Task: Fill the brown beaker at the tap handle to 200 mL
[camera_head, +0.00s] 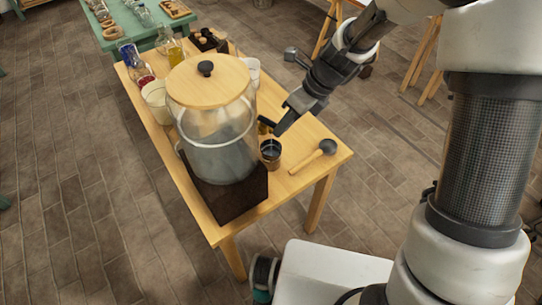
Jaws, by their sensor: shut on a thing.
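A large glass dispenser (215,135) with a wooden lid and black knob stands on a dark block (232,198) on the wooden table. It holds a greyish clear liquid. Its tap handle (264,124), dark with a brass-coloured part, sticks out on its right side. My gripper (277,129) is at the tap handle, shut on it; the fingers hide part of the contact. The small brown beaker (270,158) stands upright on the table just below the gripper, beside the block. Its inside looks dark, and I cannot tell its liquid level.
A wooden-handled mallet or spoon (314,157) lies right of the beaker. A cream cup (157,101), a white cup (251,70) and bottles (174,52) stand around the dispenser. A green table (115,43) is behind. Bare tabletop (325,177) shows at the right end.

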